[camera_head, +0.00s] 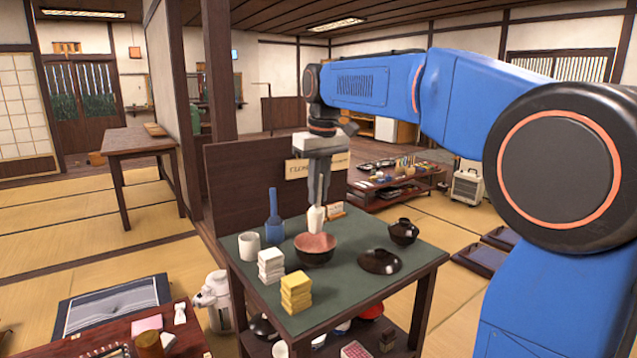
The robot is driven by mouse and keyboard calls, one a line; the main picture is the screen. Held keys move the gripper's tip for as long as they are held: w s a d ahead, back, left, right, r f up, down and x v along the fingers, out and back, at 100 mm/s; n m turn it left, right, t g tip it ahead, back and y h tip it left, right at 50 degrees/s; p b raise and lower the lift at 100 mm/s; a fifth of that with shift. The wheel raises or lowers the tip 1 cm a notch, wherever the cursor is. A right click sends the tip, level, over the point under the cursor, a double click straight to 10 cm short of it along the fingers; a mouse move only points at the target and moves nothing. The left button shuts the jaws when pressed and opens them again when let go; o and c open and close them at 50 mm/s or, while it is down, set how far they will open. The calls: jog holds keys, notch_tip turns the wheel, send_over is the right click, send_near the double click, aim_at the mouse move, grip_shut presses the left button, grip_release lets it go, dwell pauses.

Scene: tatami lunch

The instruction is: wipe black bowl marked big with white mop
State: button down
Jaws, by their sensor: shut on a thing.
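My gripper (318,202) points straight down over the green-topped table and is shut on a white piece, which looks like the white mop (316,221). The mop's lower end is at the bowl's opening; I cannot tell whether it touches the inside. The bowl (315,259) is dark outside and reddish inside, and stands upright near the middle of the table. No "big" mark can be read on it. A smaller black lidded bowl (403,232) stands at the right.
On the green table (345,296) are a black lid-like dish (380,262), a white cup (249,245), a blue bottle-like thing (274,228), white stacked blocks (271,266) and yellow stacked blocks (296,292).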

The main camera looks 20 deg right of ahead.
aim_at(318, 219)
jog(key=shift+f, duration=3.75)
jog(key=n, duration=0.7)
jog(key=shift+w+g+y, duration=0.15)
jog(key=shift+g+y, duration=0.15)
jog(key=shift+y, duration=0.1)
jog(key=m, duration=0.3)
jog(key=shift+m, duration=0.3)
jog(key=m, duration=0.3)
jog(key=shift+m+h, duration=0.4)
jog(key=m, duration=0.6)
jog(key=shift+s+d+r+m+h, duration=0.1)
jog(key=shift+s+m+h, duration=0.2)
jog(key=shift+h, duration=0.1)
